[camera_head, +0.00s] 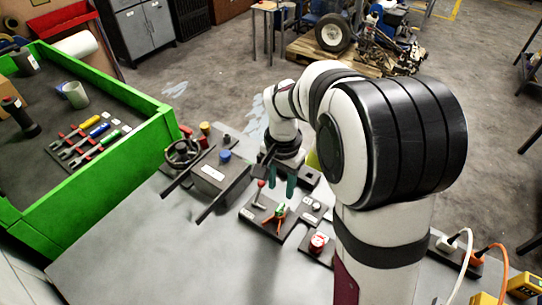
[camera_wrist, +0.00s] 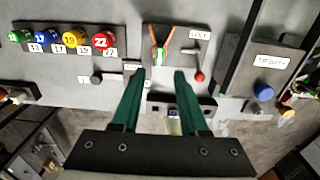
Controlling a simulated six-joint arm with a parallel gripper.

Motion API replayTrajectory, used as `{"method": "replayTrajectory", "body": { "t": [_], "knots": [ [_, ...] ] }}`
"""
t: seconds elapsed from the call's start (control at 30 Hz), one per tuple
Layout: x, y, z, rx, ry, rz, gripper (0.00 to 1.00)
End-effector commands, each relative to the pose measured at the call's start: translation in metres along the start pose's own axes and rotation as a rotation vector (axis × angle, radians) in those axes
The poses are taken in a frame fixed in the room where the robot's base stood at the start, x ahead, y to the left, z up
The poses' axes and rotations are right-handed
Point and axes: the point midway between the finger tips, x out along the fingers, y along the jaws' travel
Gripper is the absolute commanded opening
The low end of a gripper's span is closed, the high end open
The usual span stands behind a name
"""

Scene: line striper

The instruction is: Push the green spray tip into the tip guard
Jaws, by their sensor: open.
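My gripper (camera_head: 283,192) is open and empty, pointing down above the bench. In the wrist view its two dark green fingers (camera_wrist: 160,74) are spread apart. Just beyond the fingertips is an orange V-shaped piece, apparently the tip guard (camera_wrist: 155,42), on a dark plate. A small green and white piece, apparently the green spray tip (camera_wrist: 161,57), lies at the V's narrow end. How deep it sits is too small to tell. The orange guard (camera_head: 270,219) and green piece (camera_head: 281,209) also show in the head view, below and in front of my fingers.
A red-knobbed lever (camera_wrist: 200,76) stands on the same plate, close to the right finger. Numbered coloured caps, including a red one (camera_wrist: 102,40), line the wrist view's upper left. A box labelled TIP BATH (camera_wrist: 240,65) is at right. A green-walled tray (camera_head: 125,95) stands left.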

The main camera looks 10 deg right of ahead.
Motion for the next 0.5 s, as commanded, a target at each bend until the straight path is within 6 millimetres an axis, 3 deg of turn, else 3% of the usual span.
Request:
{"method": "replayTrajectory", "body": {
  "t": [0.3, 0.5],
  "knots": [
    [0.053, 0.001, 0.001, -0.001, -0.003, 0.002, 0.44],
    [0.075, 0.001, 0.001, -0.001, -0.003, 0.001, 0.44]
  ]
}}
